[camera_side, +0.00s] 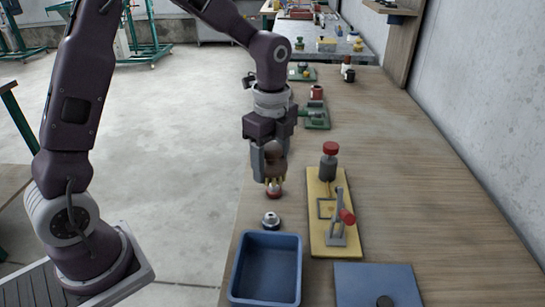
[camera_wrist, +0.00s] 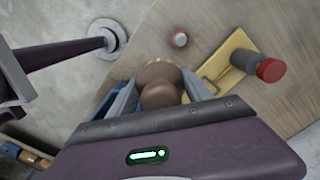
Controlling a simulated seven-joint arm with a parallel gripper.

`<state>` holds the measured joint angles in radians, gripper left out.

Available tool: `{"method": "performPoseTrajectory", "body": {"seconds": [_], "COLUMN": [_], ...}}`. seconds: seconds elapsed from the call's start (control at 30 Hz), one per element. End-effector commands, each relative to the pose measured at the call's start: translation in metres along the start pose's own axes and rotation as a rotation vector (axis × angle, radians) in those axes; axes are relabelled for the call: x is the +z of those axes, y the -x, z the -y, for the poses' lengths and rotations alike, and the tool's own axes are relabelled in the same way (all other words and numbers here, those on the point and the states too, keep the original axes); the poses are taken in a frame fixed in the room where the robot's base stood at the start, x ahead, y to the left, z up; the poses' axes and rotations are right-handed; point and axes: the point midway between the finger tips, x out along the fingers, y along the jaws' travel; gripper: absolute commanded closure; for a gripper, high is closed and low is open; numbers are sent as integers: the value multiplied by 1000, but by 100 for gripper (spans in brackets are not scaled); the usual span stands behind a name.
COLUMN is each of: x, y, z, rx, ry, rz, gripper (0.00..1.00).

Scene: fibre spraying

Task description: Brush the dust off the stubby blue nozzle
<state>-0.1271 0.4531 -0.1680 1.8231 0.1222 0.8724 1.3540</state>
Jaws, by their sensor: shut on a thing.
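My gripper (camera_side: 273,150) is shut on a brown, rounded thing, which looks like the brush (camera_side: 274,152); pale yellow bits show at its lower end. In the wrist view the brush (camera_wrist: 160,88) sits between the two fingers and hides what is below it. A small red-and-white piece (camera_side: 273,190) is right under the brush in the side view; I cannot tell if they touch. Neither piece looks clearly blue, so I cannot tell which is the stubby blue nozzle.
A blue tray (camera_side: 236,286) stands at the bench's near left edge. A yellow board (camera_side: 323,246) carries a red-capped grey bottle (camera_side: 329,167) and a red-handled clamp (camera_side: 346,217). A blue mat (camera_side: 358,285) lies near right. The bench's right side is clear up to the wall.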

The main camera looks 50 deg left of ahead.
Motion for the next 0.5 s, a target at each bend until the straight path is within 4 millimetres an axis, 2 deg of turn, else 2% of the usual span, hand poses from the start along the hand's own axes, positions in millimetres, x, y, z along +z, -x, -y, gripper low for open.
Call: {"method": "performPoseTrajectory", "body": {"seconds": [0.1, 0.5], "x": [-7, -8], "y": [-4, -52], "z": [-13, -14], "rx": [-1, 0], "ry": [-1, 0], "rz": [3, 3], "gripper": [86, 86]}}
